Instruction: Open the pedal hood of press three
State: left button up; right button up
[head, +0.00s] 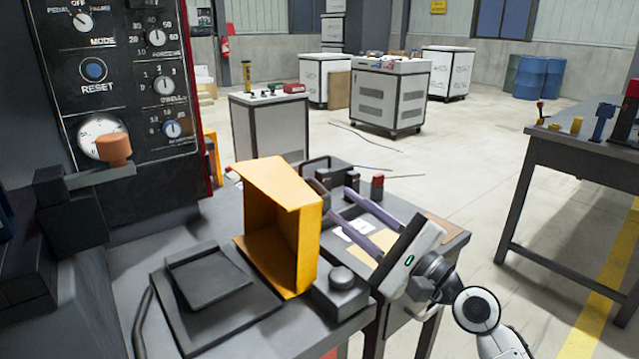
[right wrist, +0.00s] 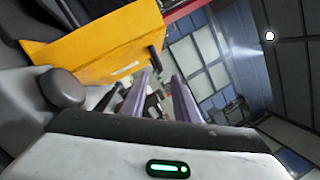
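The yellow pedal hood (head: 308,240) stands raised on its side behind the flat black pedal (head: 208,275), with its hollow inside facing the pedal. The pedal is uncovered. My right gripper (head: 338,204) is just to the right of the hood. Its two purple-grey fingers are spread with a clear gap and nothing between them. In the right wrist view, the hood (right wrist: 105,45) is left of the fingers (right wrist: 160,82); I cannot tell whether one touches it. The press panel (head: 125,90) with dials stands at the left. My left gripper is not in view.
A grey box with a round black knob (head: 342,279) sits beside the hood, close to my right gripper. Papers and small dark fixtures lie on the bench behind. Another bench (head: 590,155) stands at the right. Open floor (head: 455,180) lies between.

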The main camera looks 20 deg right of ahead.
aim_at(322, 187)
jog(key=x, duration=0.7)
jog(key=shift+w, duration=0.15)
grip_shut()
